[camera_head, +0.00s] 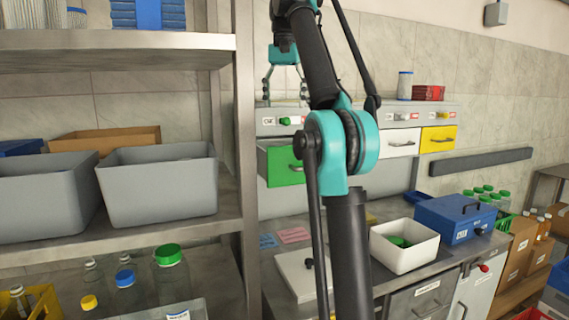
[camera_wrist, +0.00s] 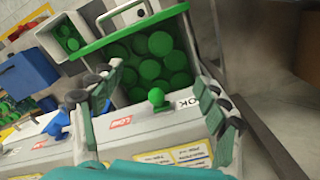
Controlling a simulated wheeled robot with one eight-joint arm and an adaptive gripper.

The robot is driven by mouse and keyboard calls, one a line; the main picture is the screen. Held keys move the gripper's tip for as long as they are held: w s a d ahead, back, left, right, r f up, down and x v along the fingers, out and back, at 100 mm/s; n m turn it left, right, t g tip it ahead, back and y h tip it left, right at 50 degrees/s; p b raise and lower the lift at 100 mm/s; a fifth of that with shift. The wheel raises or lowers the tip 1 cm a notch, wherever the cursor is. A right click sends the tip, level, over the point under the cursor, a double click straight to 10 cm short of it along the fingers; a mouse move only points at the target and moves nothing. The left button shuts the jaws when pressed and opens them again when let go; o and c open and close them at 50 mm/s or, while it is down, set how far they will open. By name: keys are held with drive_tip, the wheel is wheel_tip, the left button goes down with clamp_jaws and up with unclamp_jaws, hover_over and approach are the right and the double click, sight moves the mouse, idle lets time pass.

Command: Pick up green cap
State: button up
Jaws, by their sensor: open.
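Several round green caps (camera_wrist: 162,45) lie in an open drawer with a green rim (camera_wrist: 128,32) in the wrist view. In the head view the drawer's green front (camera_head: 280,167) shows below the dispenser panel, and its inside is hidden. My gripper (camera_head: 287,88) is high over the panel in the head view. In the wrist view my gripper (camera_wrist: 158,88) has its two fingers spread wide and empty, with the drawer of caps beyond them. A green knob (camera_wrist: 156,97) on the panel shows between the fingers.
A white bin (camera_head: 404,258) holding something green and a blue box (camera_head: 455,219) stand on the counter. White (camera_head: 399,143) and yellow (camera_head: 438,139) drawers are right of the green one. A metal shelf post (camera_head: 245,150) stands close on the left.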

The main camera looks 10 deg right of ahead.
wheel_tip(320, 180, down, 17)
drive_tip(key=shift+f, duration=0.2)
idle(0.8)
drive_tip(key=shift+c, duration=0.5)
drive_tip(key=c, duration=0.7)
